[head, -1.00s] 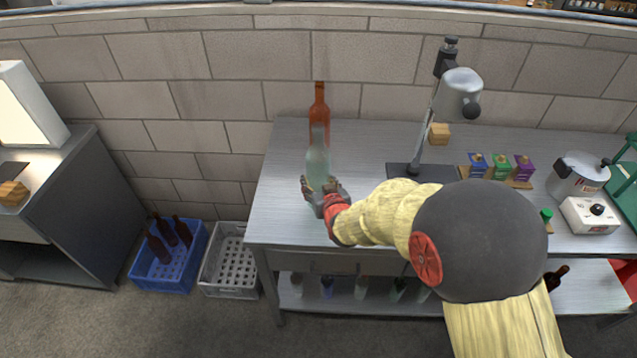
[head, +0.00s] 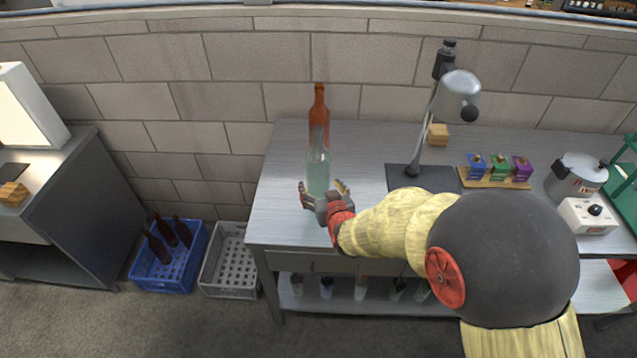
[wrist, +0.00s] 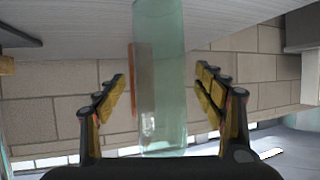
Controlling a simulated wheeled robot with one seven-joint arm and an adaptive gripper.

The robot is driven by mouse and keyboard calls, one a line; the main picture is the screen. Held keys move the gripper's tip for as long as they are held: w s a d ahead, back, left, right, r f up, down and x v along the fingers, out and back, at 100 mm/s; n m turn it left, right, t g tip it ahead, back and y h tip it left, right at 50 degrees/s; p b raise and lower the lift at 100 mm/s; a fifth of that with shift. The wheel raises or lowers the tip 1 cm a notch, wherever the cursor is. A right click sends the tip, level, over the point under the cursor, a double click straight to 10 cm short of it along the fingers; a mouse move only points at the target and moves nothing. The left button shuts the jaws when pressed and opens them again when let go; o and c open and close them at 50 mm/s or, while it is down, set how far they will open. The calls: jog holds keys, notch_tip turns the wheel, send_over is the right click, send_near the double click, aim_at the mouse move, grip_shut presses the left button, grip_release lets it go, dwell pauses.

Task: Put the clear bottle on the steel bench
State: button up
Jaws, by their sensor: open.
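The clear bottle (head: 318,168), pale green and see-through, stands upright on the steel bench (head: 279,205) near its left end. An amber bottle (head: 319,104) stands behind it and partly shows through it. My gripper (head: 325,190) is open at the near side of the clear bottle. In the wrist view the clear bottle (wrist: 160,75) stands between the spread fingers of my gripper (wrist: 165,95), with a gap on both sides. Its lower end in the head view is partly hidden by the gripper.
A capping stand (head: 423,178) is right of the bottle. Small coloured boxes (head: 498,168) on a board and a steel pot (head: 577,178) are further right. Blue (head: 171,272) and grey (head: 232,272) crates are on the floor. The bench's left front is clear.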

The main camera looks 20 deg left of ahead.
jog(key=p+v, duration=0.1)
jog(key=v, duration=0.7)
jog(key=shift+s+d, duration=0.15)
jog(key=shift+s, duration=0.1)
jog(key=shift+r, duration=0.1)
jog(key=s+d+r+m+g+h, duration=0.1)
jog(key=s+d+r+h, duration=0.1)
jog(key=d+r, duration=0.55)
jog(key=s+d+r+m+g+h, duration=0.15)
jog(key=d+r, duration=0.25)
jog(key=d, duration=0.6)
jog(key=s+d+r+m+g+h, duration=0.1)
jog(key=s+d+r+m, duration=0.1)
jog(key=s+d, duration=0.5)
jog(key=s+d+r+m+g+h, duration=0.1)
jog(key=s+d+r+g+h, duration=0.1)
jog(key=s+d, duration=0.6)
jog(key=s, duration=0.5)
jog(key=shift+s+d+r+m, duration=0.2)
jog(key=shift+s+d+m, duration=0.1)
jog(key=shift+s+m, duration=0.1)
